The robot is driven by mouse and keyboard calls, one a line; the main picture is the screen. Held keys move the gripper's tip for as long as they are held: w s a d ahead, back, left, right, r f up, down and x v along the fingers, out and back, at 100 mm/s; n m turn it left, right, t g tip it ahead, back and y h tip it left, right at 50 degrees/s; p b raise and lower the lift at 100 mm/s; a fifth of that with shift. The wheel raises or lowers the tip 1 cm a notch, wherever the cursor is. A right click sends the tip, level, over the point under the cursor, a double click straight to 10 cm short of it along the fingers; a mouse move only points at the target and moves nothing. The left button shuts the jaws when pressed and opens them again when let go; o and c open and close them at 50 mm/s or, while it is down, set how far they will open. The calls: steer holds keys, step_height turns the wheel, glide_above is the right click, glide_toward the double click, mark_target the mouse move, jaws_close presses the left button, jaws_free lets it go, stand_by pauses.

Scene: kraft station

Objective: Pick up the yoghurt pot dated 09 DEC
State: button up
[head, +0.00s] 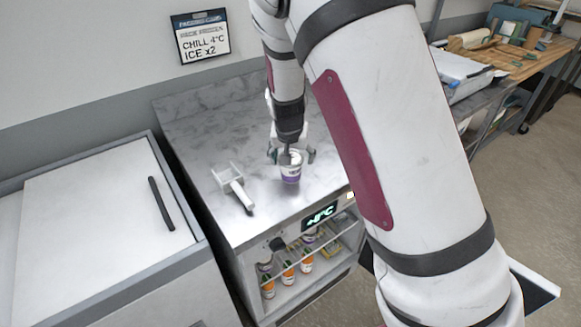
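A white and purple yoghurt pot (290,174) is upright on the grey marbled counter, as far as I can tell. My gripper (291,155) points down over the pot. Its fingers are spread wide, one on each side of the pot's upper part, with a small gap seeming to show on each side. The date on the pot is too small to read. More pots with orange labels (288,272) and purple ones stand in the open fridge under the counter; their dates are not readable either.
A white handled tool (234,187) lies on the counter left of the pot. A closed chest lid (95,215) is at the left. A wall sign (201,37) reads "CHILL 4°C ICE x2". The fridge display (320,214) shows a temperature. My arm hides the counter's right side.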

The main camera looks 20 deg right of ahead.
steer(key=shift+a+x, duration=0.1)
steer(key=shift+x, duration=1.35)
steer(key=shift+a+x, duration=0.15)
steer(key=shift+x, duration=1.25)
steer(key=shift+w, duration=0.1)
steer(key=shift+c, duration=0.6)
steer(key=c, duration=1.1)
